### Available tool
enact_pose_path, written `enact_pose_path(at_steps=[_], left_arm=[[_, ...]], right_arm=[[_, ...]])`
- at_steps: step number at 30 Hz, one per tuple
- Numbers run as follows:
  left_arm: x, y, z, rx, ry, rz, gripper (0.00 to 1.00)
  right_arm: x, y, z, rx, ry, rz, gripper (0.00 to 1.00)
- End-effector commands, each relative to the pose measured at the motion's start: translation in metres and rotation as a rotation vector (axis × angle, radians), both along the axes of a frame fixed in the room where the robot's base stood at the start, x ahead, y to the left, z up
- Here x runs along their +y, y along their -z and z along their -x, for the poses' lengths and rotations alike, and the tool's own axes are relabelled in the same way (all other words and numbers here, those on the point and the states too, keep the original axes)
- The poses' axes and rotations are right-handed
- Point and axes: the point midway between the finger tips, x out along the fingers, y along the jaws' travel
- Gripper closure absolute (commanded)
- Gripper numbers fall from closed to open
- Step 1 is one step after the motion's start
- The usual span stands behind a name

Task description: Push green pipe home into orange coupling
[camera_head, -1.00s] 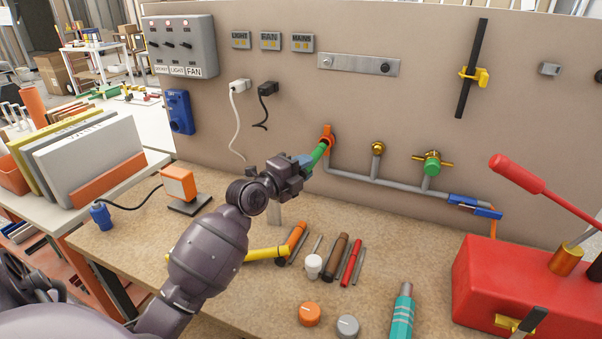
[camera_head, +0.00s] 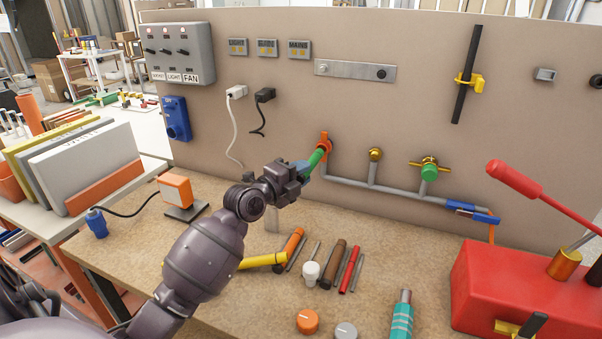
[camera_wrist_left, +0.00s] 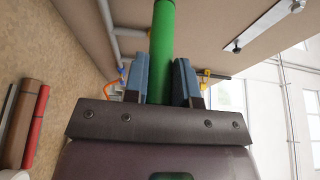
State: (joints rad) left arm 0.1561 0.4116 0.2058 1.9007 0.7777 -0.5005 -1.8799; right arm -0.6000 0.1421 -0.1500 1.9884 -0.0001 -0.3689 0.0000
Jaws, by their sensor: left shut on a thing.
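The green pipe (camera_head: 315,159) is a short tube held at a slant, with its far end at the orange coupling (camera_head: 325,143) on the wall panel. How deep the end sits in the coupling is too small to tell. My left gripper (camera_head: 303,169) is shut on the pipe, just in front of the coupling. My right gripper is not in view.
A grey pipe run (camera_head: 395,187) leaves the coupling to the right, with a brass fitting (camera_head: 375,154) and a green-capped valve (camera_head: 428,172). A red box (camera_head: 510,285) stands at right, an orange lamp (camera_head: 176,192) at left.

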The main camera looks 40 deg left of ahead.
Motion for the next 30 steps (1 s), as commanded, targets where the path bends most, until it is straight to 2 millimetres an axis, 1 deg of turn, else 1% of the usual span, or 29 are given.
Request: enact_pose_path(at_steps=[6, 11, 24, 30], left_arm=[[0.0, -0.0005, -0.0001, -0.001, 0.0, 0.0, 0.97], [0.0002, -0.0005, 0.0, -0.001, 0.0, -0.002, 0.97], [0.0002, -0.0008, 0.0, -0.001, 0.0, 0.0, 0.97], [0.0002, -0.0008, 0.0001, -0.001, 0.0, -0.002, 0.97]], right_arm=[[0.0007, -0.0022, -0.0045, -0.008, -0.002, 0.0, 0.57], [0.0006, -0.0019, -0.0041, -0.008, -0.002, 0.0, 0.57], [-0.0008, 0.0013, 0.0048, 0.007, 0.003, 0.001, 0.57], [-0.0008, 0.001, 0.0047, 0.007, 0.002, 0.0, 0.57]])
